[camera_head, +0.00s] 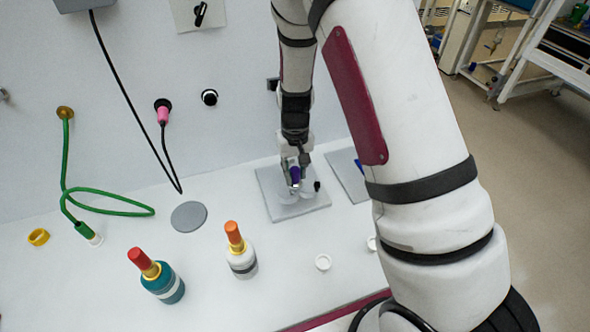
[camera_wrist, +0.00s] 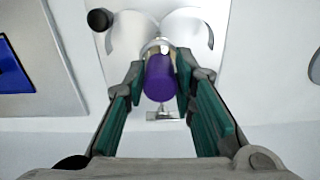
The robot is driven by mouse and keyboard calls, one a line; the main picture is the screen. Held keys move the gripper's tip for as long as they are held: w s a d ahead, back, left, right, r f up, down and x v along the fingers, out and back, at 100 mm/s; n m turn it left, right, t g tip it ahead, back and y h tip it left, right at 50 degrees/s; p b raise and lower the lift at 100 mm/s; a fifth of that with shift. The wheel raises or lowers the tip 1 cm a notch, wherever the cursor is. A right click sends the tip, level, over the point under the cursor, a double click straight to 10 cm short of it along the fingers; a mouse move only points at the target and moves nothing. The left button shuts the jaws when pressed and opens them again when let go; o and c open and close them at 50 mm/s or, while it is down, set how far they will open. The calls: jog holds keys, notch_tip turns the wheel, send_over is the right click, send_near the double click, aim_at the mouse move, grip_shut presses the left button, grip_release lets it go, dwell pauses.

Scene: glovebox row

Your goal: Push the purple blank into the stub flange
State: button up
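The purple blank (camera_wrist: 160,80) is a short cylinder between my two fingertips in the wrist view. My gripper (camera_wrist: 160,88) appears shut on it, with a fingertip pad against each side. A shiny metal ring (camera_wrist: 157,47) shows just beyond the blank, between two pale curved pieces; it may be the stub flange. I cannot tell whether the blank is touching it or inside it. In the head view, my gripper (camera_head: 296,172) is low over a grey plate (camera_head: 307,206), and the purple blank (camera_head: 295,176) shows there, partly hidden by the gripper.
A black knob (camera_wrist: 99,19) stands beside the curved pieces. A second plate with a blue part (camera_head: 359,166) lies to the right. A teal bottle (camera_head: 163,281), a white bottle (camera_head: 241,257), a grey disc (camera_head: 189,216) and a green hose (camera_head: 117,212) are to the left.

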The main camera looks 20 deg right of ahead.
aim_at(295, 169)
jog(key=shift+o, duration=1.4)
jog(key=shift+r, duration=0.1)
notch_tip(295, 169, up, 12)
